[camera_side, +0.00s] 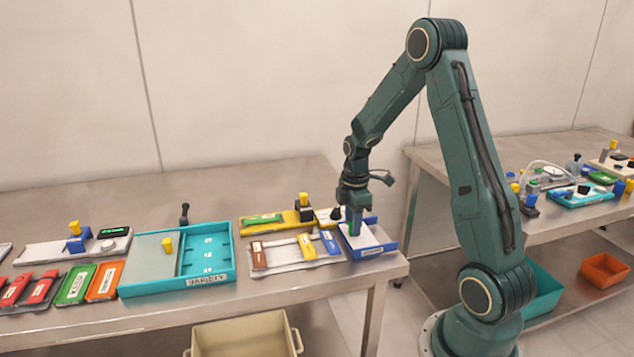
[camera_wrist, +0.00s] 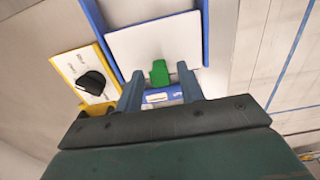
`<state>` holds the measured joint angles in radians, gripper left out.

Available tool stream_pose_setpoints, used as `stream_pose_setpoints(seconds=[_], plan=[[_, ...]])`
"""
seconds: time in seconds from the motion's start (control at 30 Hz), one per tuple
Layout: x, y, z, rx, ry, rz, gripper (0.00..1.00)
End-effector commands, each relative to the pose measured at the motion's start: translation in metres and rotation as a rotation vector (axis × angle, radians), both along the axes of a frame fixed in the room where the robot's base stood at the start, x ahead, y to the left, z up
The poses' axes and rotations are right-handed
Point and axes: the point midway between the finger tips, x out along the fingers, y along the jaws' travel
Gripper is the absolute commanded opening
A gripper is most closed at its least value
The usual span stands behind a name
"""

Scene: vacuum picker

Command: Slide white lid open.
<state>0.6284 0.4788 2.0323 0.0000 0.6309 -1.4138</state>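The white lid (camera_wrist: 155,42) lies in a blue tray (camera_wrist: 205,30) in the wrist view. A green handle (camera_wrist: 160,73) stands at the lid's near edge, with more green beside it on the right. My gripper (camera_wrist: 160,80) is open, its two fingers spread to either side of the green handle, with a gap visible on the left. In the side view my gripper (camera_side: 355,228) points down over the blue tray (camera_side: 375,251) at the table's right end and hides most of the handle. A blue strip with a pale label (camera_wrist: 163,97) shows between the fingers.
A yellow tray (camera_side: 272,224) with small parts stands behind left, and a white tray (camera_side: 295,266) with coloured blocks lies just left. A teal box (camera_side: 233,262) with a grey-white cover and yellow knob stands farther left. The table's right edge is close.

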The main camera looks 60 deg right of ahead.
Motion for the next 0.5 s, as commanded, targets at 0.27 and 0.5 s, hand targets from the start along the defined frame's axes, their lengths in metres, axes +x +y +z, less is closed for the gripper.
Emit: stream_pose_setpoints(seconds=[0.27, 0.5], plan=[[0.0001, -0.0001, -0.0021, -0.001, -0.001, 0.0, 0.38], [0.0001, -0.0001, -0.0019, -0.001, -0.001, 0.0, 0.01]])
